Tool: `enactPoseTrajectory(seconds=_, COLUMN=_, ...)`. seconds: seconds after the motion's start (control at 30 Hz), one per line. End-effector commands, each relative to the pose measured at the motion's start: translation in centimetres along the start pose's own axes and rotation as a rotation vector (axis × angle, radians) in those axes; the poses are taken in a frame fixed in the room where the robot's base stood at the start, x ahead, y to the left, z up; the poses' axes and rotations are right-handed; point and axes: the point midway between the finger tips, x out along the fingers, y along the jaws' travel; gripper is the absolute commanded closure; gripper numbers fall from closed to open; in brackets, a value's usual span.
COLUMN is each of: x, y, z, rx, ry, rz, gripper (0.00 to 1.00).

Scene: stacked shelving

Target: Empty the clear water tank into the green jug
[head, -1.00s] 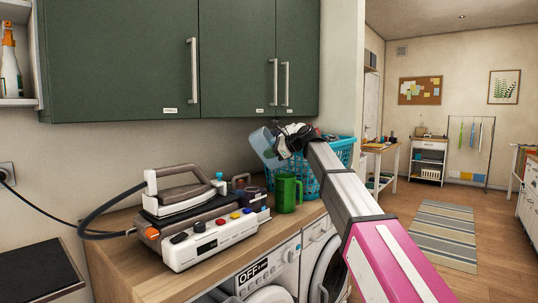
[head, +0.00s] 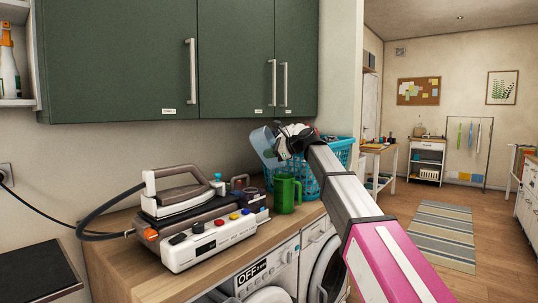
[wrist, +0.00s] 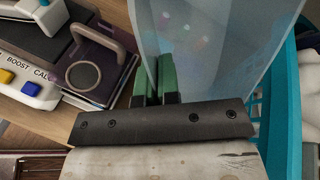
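The clear water tank (head: 264,143) is bluish and see-through, held tilted in the air above and slightly left of the green jug (head: 286,194). My gripper (head: 284,141) is at the tank's right side in the head view. In the wrist view my gripper's two green fingers (wrist: 158,78) are close together at the edge of the tank (wrist: 215,50) and appear shut on it; the exact grip point is hidden. The green jug stands upright on the wooden counter, handle to the right. No water stream is visible, and I cannot tell the water level.
A steam iron (head: 175,190) on its white control base (head: 205,242) stands left of the jug. A dark purplish handled part (head: 250,196) sits between them. A turquoise laundry basket (head: 335,155) is close behind and right. Green cabinets (head: 150,60) hang above.

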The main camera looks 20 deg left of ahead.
Motion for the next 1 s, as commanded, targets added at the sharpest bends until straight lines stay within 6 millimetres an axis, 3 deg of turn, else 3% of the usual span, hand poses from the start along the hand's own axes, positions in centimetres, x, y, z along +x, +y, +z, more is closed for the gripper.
enactPoseTrajectory(seconds=1.0, x=-0.71, y=-0.07, z=0.14, rx=0.000, ry=-0.088, rz=-0.050, gripper=1.00)
